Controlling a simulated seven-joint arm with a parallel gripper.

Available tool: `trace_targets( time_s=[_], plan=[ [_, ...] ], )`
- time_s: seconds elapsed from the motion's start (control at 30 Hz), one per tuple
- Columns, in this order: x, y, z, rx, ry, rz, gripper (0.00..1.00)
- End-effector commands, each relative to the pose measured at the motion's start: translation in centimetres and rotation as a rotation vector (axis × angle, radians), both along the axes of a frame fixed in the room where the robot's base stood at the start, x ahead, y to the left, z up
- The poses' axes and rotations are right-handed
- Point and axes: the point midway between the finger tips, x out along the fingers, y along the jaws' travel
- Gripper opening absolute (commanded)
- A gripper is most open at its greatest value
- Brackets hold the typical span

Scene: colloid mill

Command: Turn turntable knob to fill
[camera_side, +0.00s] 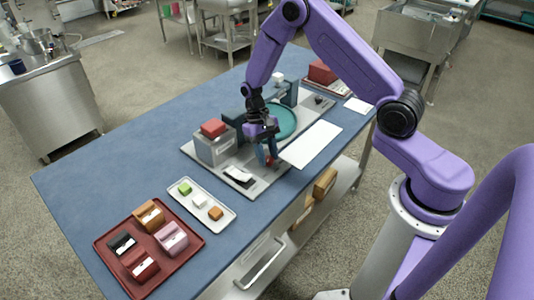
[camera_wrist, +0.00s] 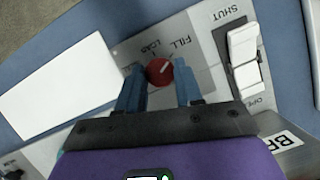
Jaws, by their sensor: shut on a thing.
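In the wrist view the red round knob (camera_wrist: 159,71) sits on a grey panel plate between my two blue fingers. My gripper (camera_wrist: 159,88) is shut on it, one finger on each side. The knob's white pointer line slants up and right, towards the printed word FILL (camera_wrist: 184,48). A second label, partly readable, is at the knob's upper left. In the side view my gripper (camera_side: 268,156) points down at the front of the grey machine base, and the knob is mostly hidden by the fingers. The teal turntable (camera_side: 284,121) lies behind the gripper.
A white rocker switch (camera_wrist: 243,58) marked SHUT and OPEN is right of the knob. A white sheet (camera_side: 311,144) lies beside the base. A grey box (camera_side: 214,149) with a red block on top stands left. A white tray (camera_side: 224,223) and red tray (camera_side: 113,255) hold small items.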

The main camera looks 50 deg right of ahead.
Motion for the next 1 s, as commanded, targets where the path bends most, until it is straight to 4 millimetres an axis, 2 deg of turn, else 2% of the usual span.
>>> trace_targets(
  time_s=[0.37, 0.4, 0.47, 0.8, 1.0],
  plan=[
    [0.1, 0.0, 0.1, 0.0, -0.003, -0.009, 0.05],
    [0.1, 0.0, 0.1, 0.0, -0.003, -0.009, 0.42],
    [0.1, 0.0, 0.1, 0.0, -0.002, -0.009, 0.6],
    [0.1, 0.0, 0.2, 0.0, -0.002, -0.007, 0.6],
    [1.0, -0.2, 2.2, 0.001, -0.006, -0.007, 0.6]
  ],
)
